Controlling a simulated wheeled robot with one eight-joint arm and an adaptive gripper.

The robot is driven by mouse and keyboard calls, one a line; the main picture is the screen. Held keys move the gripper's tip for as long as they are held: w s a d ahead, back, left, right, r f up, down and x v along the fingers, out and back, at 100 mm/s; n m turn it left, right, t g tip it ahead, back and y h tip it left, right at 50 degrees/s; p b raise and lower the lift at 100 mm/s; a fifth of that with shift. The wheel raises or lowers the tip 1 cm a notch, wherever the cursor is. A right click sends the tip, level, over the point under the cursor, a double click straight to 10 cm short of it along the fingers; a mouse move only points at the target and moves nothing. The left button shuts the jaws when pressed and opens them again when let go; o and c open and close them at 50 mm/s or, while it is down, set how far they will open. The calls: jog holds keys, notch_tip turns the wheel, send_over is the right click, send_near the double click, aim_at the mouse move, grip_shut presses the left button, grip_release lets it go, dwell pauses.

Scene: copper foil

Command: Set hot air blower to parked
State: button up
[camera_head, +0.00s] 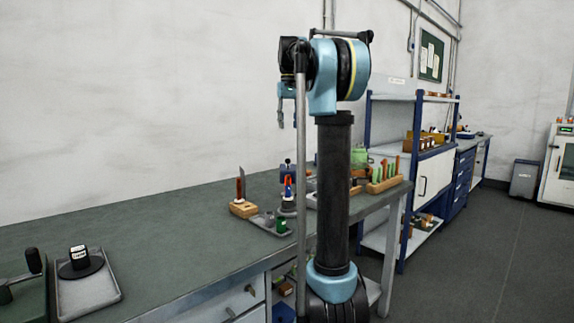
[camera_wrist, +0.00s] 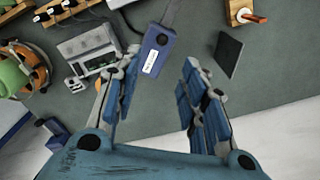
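No thing in view can be named for certain as the hot air blower. A blue block-shaped device with a white label (camera_wrist: 152,53), its print too small to read, lies on the bench in the wrist view, with a grey part running up from it. My gripper (camera_wrist: 160,63) is open and empty above the bench, its fingers spread on either side of the blue device's lower end in the picture; no contact shows. In the head view my gripper (camera_head: 287,116) hangs pointing down, high above the bench.
A grey box-shaped unit (camera_wrist: 88,46) stands left of the blue device. A dark flat plate (camera_wrist: 229,55) and a wooden block with an orange-red handle (camera_wrist: 246,15) are to the right. The green bench top (camera_head: 160,225) is clear at centre left. A blue shelf rack (camera_head: 410,120) stands behind.

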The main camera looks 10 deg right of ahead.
aim_at(288, 160)
jog(key=f, duration=1.6)
jog(key=shift+a+f, duration=0.1)
jog(key=shift+a, duration=0.1)
grip_shut()
